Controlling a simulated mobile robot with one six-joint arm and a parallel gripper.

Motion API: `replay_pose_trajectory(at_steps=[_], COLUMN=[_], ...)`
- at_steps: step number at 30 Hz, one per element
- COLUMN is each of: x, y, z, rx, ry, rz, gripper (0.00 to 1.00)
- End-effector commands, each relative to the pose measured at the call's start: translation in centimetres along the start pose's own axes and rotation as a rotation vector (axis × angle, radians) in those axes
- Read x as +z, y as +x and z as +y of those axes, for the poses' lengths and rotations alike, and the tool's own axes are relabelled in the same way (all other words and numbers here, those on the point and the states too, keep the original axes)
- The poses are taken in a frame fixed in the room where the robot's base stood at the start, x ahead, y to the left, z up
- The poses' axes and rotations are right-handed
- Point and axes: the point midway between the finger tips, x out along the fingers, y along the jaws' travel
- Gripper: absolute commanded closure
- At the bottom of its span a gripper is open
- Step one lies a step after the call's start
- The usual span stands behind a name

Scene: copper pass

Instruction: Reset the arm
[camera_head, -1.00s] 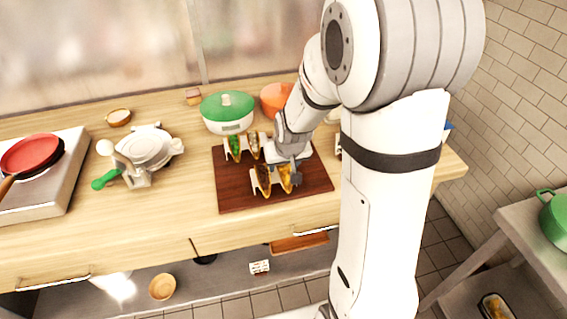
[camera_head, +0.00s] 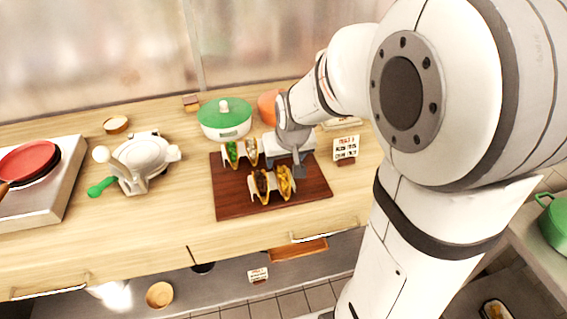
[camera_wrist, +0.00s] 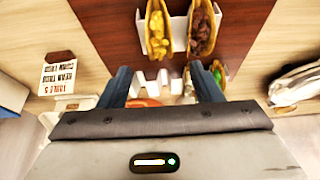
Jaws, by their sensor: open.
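My gripper (camera_head: 285,164) is over the back right part of a dark red-brown board (camera_head: 235,201) on the wooden counter. In the wrist view my gripper (camera_wrist: 164,82) shows two dark fingers spread apart with nothing held between them. Two filled tacos stand in a white holder at the board's front: a yellow-filled taco (camera_head: 285,183) and a brown-filled taco (camera_head: 262,187). They also show ahead of the fingers in the wrist view, apart from them. Behind them stand a green-filled taco (camera_head: 232,153) and a pale-filled taco (camera_head: 251,152). My arm covers part of the counter's right side.
A green-lidded pot (camera_head: 225,118) and an orange pot (camera_head: 268,105) stand behind the board. A small sign (camera_head: 346,149) stands right of it. A white press with a green handle (camera_head: 145,160) and a red pan (camera_head: 28,160) are to the left. The counter's front strip is mostly clear.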

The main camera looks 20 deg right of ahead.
Motion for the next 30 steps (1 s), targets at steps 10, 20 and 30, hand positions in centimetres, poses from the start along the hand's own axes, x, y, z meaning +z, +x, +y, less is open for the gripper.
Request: replay_pose_trajectory(at_steps=[10, 20, 30], x=[0.0, 1.0, 9.9], y=[-0.2, -1.9, -10.3], z=[0.0, 0.0, 0.0], rx=[0.000, 0.000, 0.003], ry=[0.000, -0.001, 0.000], rz=[0.000, -0.005, -0.078], gripper=[0.41, 0.41, 0.41])
